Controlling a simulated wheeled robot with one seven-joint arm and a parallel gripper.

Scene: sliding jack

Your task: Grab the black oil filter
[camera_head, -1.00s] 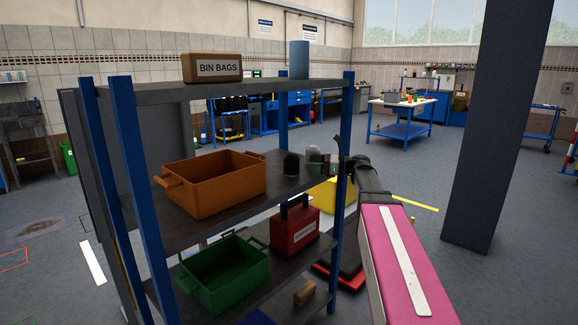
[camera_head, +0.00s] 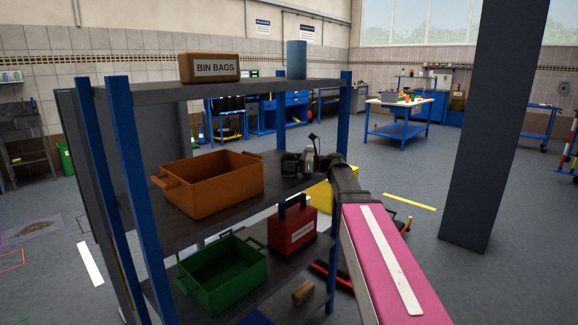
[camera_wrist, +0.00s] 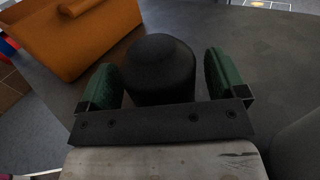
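The black oil filter (camera_wrist: 160,72) is a dark round-topped cylinder standing upright on the middle shelf (camera_head: 232,208) of the rack. In the wrist view it stands between the two green finger pads of my gripper (camera_wrist: 160,62). A gap shows on each side of the filter, so the fingers are open around it and not closed on it. In the head view my gripper (camera_head: 297,165) reaches over the right end of the middle shelf, and its parts largely hide the filter.
An orange bin (camera_head: 213,192) stands to the left on the same shelf; its corner is near my gripper (camera_wrist: 75,45). A red box (camera_head: 293,232) and green crate (camera_head: 222,275) are below. The top shelf (camera_head: 265,87) and a blue post (camera_head: 338,190) are close to my arm.

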